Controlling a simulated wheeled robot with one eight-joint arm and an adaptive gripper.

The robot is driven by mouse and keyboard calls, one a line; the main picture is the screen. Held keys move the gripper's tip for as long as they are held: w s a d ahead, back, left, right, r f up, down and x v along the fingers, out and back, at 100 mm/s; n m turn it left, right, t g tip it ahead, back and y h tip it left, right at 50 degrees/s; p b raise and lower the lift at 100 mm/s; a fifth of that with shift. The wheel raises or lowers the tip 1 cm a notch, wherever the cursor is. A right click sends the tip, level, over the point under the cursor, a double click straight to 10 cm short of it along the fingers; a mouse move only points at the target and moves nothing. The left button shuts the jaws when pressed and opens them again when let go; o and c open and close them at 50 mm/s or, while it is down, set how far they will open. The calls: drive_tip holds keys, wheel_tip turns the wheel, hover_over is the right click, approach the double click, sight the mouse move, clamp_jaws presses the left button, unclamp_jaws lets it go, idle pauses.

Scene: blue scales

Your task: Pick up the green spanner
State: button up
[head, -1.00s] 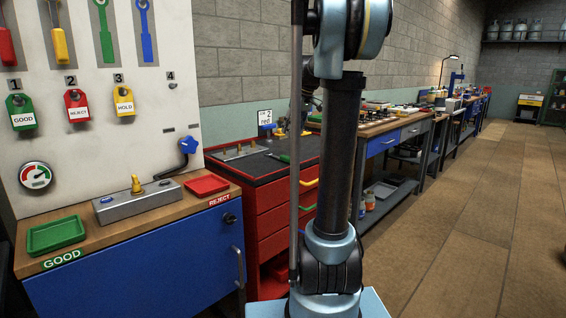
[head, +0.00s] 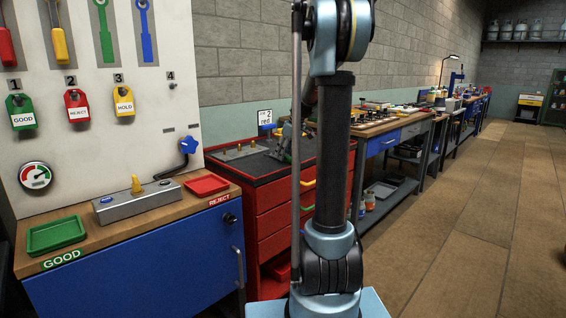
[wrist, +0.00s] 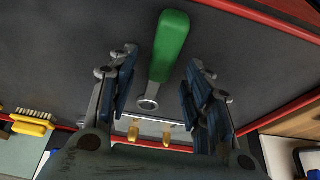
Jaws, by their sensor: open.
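A green-handled spanner (wrist: 170,45) with a metal ring end lies on the dark top of the red tool cart (head: 262,192). In the wrist view its handle runs up and slightly right, and the ring end points down toward my gripper. My gripper (wrist: 160,76) is open, with one finger on each side of the spanner, apart from it. In the head view my gripper (head: 287,142) is over the cart top, and the spanner is hard to make out there. A green spanner shape (head: 104,32) also shows on the white panel.
A metal block with brass pegs (wrist: 170,126) lies near the spanner. A yellow brush (wrist: 32,122) shows at the wrist view's left. The cart top has a raised red rim. The bench beside it holds a green tray (head: 56,236) and a red tray (head: 206,185).

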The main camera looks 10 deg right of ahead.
drive_tip(key=shift+w+a+f, duration=0.15)
drive_tip(key=shift+f, duration=0.35)
clamp_jaws()
wheel_tip(320, 180, up, 10)
idle(0.6)
